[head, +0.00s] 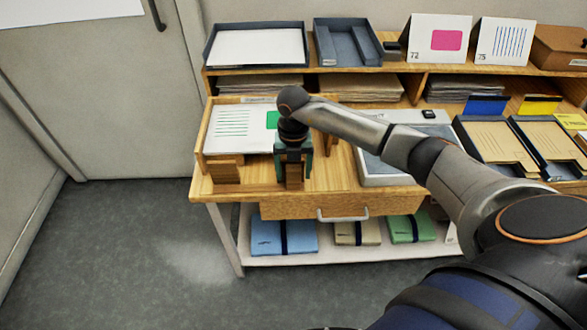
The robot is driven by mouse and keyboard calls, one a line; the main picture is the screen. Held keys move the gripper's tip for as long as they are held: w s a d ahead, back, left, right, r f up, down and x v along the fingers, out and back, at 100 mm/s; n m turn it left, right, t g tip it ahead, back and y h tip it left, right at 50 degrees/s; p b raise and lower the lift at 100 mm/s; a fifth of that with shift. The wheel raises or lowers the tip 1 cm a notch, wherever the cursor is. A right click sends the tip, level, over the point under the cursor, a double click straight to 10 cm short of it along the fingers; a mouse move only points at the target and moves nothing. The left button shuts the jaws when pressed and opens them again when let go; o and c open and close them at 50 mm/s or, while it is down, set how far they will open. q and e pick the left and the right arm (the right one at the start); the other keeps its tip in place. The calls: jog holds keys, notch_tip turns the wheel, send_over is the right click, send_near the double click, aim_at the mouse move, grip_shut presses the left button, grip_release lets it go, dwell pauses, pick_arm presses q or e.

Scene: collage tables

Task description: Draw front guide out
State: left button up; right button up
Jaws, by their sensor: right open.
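My right gripper (293,168) points down over the front part of the wooden table. It is open, with its fingers at a small upright wooden guide (294,178) near the front edge; I cannot tell if they touch it. A second wooden block (226,172) stands to the left, in front of a sheet with green lines and a green patch (236,125). The sheet lies in a wooden tray (203,130). My wrist and gripper hide part of the sheet and the guide. My left gripper is not in view.
A grey device (385,176) sits to the right, partly behind my right arm. A drawer (385,207) with a metal handle is below the tabletop. Paper trays (257,45) and cards (437,40) stand on the upper shelf.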

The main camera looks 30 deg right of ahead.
jog(key=shift+w, duration=0.1)
notch_tip(320, 180, up, 12)
jog(key=shift+r+b, duration=0.25)
jog(key=shift+b, duration=0.1)
dwell(0.7)
